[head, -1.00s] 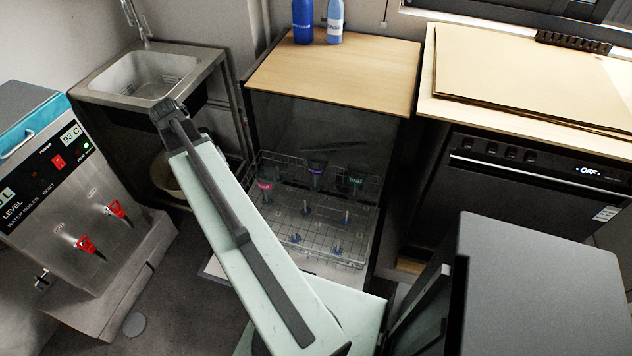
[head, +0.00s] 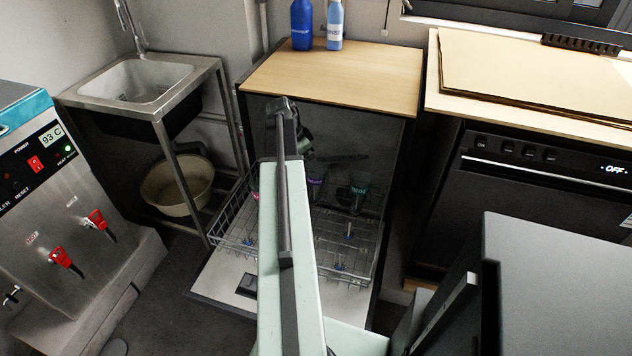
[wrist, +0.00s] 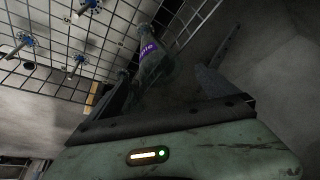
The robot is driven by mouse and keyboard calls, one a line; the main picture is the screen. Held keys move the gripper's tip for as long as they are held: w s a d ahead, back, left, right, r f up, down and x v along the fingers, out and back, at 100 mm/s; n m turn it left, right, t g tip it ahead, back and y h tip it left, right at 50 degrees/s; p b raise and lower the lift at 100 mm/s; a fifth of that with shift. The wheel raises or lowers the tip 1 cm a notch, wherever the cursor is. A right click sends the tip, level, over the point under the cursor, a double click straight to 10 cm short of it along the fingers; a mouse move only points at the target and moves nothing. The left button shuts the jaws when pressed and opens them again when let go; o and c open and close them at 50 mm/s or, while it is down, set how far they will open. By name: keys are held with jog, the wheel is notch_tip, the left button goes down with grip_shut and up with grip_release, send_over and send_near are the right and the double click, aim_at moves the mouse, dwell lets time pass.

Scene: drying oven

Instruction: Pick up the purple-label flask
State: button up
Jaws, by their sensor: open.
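The purple-label flask (head: 316,182) stands in the wire rack (head: 232,222), partly hidden by my arm. It is dark glass with a purple band. In the wrist view the purple-label flask (wrist: 148,48) shows at top centre, in line with the gap between my fingers. My gripper (wrist: 164,74) is open, with one finger to each side of that line; nothing is clamped. I cannot tell how deep the flask is between the fingers. In the head view my gripper (head: 300,140) is above and behind the rack's near part, its fingers hard to make out.
A green-label flask (head: 358,188) stands to the right, and a magenta-label flask (head: 255,182) to the left is partly hidden by my arm. Several blue-based pegs (wrist: 80,58) stick up from the rack. A wooden-topped cabinet (head: 345,75) encloses the rack's back.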

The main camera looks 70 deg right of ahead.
aim_at(316, 184)
jog(key=b+x, duration=0.4)
jog(key=x, duration=0.1)
jog(key=shift+w+f, duration=0.15)
jog(key=shift+r, duration=0.2)
